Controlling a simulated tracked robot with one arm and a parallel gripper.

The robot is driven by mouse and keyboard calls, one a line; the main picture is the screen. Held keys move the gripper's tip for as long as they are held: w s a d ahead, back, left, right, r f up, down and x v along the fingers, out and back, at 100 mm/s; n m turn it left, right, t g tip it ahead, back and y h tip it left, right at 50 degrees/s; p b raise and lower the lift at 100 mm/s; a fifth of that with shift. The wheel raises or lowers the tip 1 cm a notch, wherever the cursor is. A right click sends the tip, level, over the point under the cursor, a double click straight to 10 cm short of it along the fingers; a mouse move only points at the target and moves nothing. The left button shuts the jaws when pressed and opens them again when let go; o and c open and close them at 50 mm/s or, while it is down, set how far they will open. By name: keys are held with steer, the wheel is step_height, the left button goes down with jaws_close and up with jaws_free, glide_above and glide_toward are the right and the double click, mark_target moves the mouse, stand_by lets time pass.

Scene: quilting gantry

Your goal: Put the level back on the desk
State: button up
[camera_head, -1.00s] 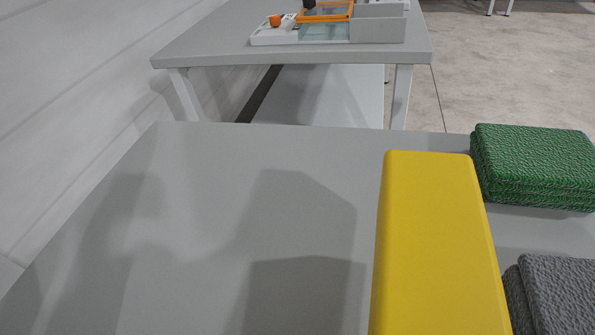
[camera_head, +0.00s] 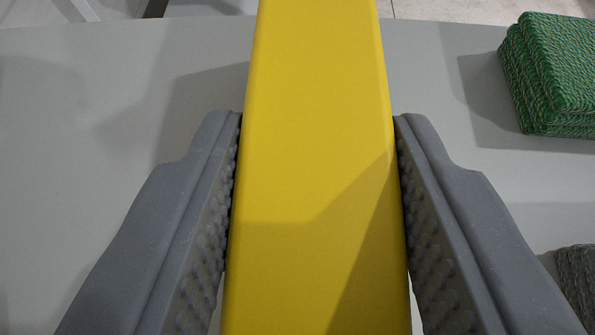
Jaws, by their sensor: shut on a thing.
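The level (camera_head: 315,170) is a long yellow bar with rounded edges. It runs up the middle of the view, and its near and far ends are cut off by the frame. My gripper (camera_head: 318,118) has one grey, studded finger on each side of it and is shut on it. The desk (camera_head: 90,130) is a plain grey top behind and around the level. I cannot tell whether the level touches the desk or is held above it.
A stack of folded green cloth (camera_head: 558,75) lies on the desk at the upper right. A dark grey folded cloth (camera_head: 577,280) shows at the lower right edge. The desk left of the level is bare. Pale floor (camera_head: 470,10) shows beyond the far edge.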

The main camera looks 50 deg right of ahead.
step_height(320, 180, down, 2)
steer(key=shift+f, duration=0.1)
steer(key=o, duration=1.3)
steer(key=shift+c, duration=0.2)
steer(key=shift+a, duration=0.1)
steer(key=shift+s+a+r, duration=0.25)
steer(key=shift+a+r, duration=0.1)
steer(key=v, duration=1.1)
